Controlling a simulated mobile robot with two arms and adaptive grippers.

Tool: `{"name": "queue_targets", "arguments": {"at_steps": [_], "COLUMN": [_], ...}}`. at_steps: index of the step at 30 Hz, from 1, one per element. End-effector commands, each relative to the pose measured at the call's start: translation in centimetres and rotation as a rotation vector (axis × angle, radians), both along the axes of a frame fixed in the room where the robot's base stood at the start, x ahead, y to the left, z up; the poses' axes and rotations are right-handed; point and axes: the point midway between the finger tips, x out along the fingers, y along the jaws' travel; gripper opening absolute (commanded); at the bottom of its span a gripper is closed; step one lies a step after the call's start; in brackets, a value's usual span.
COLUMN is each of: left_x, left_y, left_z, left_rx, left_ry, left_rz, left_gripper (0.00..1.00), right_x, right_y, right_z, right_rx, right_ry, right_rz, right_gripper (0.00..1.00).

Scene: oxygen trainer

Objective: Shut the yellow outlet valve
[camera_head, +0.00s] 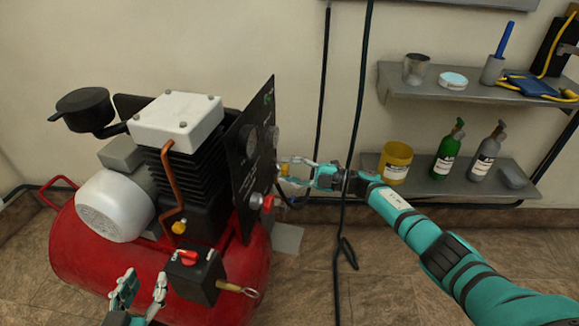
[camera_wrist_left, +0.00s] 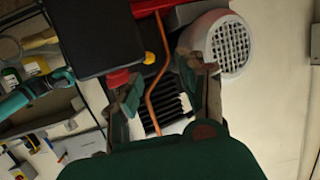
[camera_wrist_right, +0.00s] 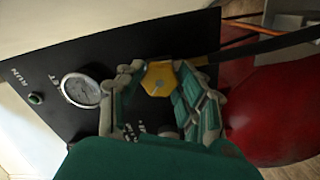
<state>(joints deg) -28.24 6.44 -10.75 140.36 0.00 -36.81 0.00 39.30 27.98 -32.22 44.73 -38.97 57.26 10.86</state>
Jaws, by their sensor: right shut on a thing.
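The yellow outlet valve (camera_wrist_right: 158,79) sits on the black panel (camera_wrist_right: 105,45) and shows between my right fingertips in the right wrist view. In the head view only a bit of the yellow valve (camera_head: 284,169) shows at the panel's right side. My right gripper (camera_head: 290,170) reaches in from the right and is shut on the valve knob; its fingers (camera_wrist_right: 165,95) lie on both sides of it. My left gripper (camera_head: 141,290) is open and empty at the bottom left, in front of the red tank. It also shows open in the left wrist view (camera_wrist_left: 160,95).
The red compressor tank (camera_head: 85,262) carries a white motor (camera_head: 115,205) and a black box with a red switch (camera_head: 195,272). A black cable (camera_head: 355,110) hangs near my right arm. Shelves (camera_head: 440,187) hold bottles at right.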

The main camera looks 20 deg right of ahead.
Motion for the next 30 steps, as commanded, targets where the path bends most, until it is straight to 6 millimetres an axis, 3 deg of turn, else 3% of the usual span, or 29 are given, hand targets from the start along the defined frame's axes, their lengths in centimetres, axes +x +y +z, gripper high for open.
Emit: {"name": "queue_targets", "arguments": {"at_steps": [15, 30], "left_x": [-4.1, -6.9], "left_y": [2.0, 3.0], "left_z": [-5.7, -7.9], "left_rx": [0.088, 0.126], "left_ry": [0.374, 0.550], "left_rz": [0.026, 0.038], "left_gripper": [0.40, 0.40], "right_x": [0.0, 0.0], "right_y": [-0.1, -0.1], "right_z": [0.0, -0.1], "right_rx": [0.269, 0.440], "right_ry": [0.402, 0.654], "right_rz": [-0.004, -0.005], "right_gripper": [0.03, 0.03]}}
